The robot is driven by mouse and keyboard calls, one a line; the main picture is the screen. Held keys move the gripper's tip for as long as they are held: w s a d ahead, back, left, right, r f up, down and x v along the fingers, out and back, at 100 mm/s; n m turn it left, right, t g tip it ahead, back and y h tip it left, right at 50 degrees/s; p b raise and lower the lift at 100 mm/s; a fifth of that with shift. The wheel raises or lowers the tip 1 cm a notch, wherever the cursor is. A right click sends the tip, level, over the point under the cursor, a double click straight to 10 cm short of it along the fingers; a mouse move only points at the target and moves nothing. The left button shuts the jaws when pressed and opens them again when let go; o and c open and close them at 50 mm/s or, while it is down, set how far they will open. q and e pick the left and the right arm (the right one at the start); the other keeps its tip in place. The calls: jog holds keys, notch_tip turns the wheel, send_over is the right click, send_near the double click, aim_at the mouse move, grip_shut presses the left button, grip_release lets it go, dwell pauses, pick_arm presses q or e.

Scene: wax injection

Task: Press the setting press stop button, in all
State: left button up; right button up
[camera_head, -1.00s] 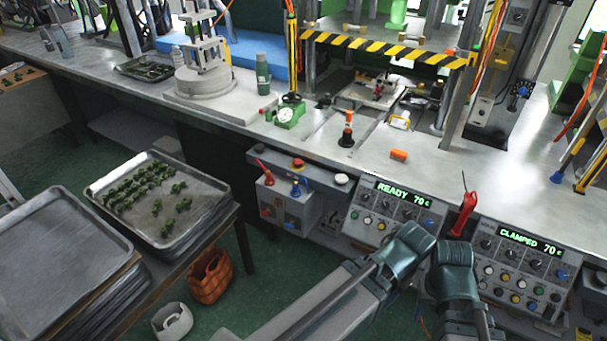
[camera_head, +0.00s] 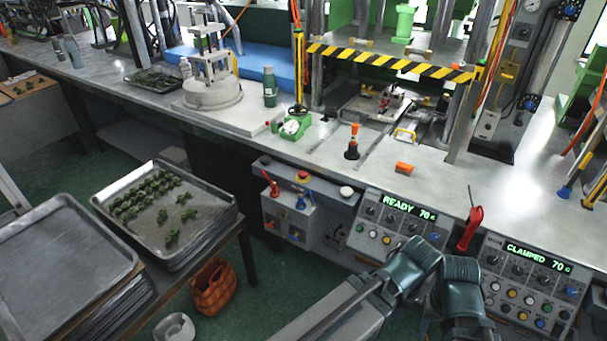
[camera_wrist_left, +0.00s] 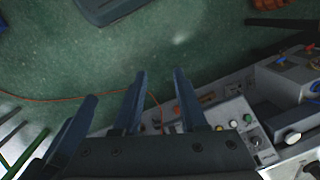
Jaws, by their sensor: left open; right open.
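Two control panels are set in the bench front. The left panel (camera_head: 392,222) shows READY 70 and the right panel (camera_head: 525,285) shows CLAMPED 70. Both carry knobs and small coloured buttons; I cannot tell which is the setting press stop button. My right gripper (camera_head: 462,290) is low in front of the panels, its fingertips not distinct. My left gripper (camera_wrist_left: 160,76) is open and empty in the left wrist view, above the floor, with a button panel (camera_wrist_left: 235,125) just to the right. Its fingers are not clear in the head view.
A red-handled tool (camera_head: 470,230) stands between the panels. A box with a red button (camera_head: 302,175) is further left. A press with a striped guard (camera_head: 390,62) stands on the bench. Metal trays (camera_head: 60,250) are at the left. Green floor lies below.

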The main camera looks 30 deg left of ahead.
pick_arm(q)
grip_shut()
dwell(1.4)
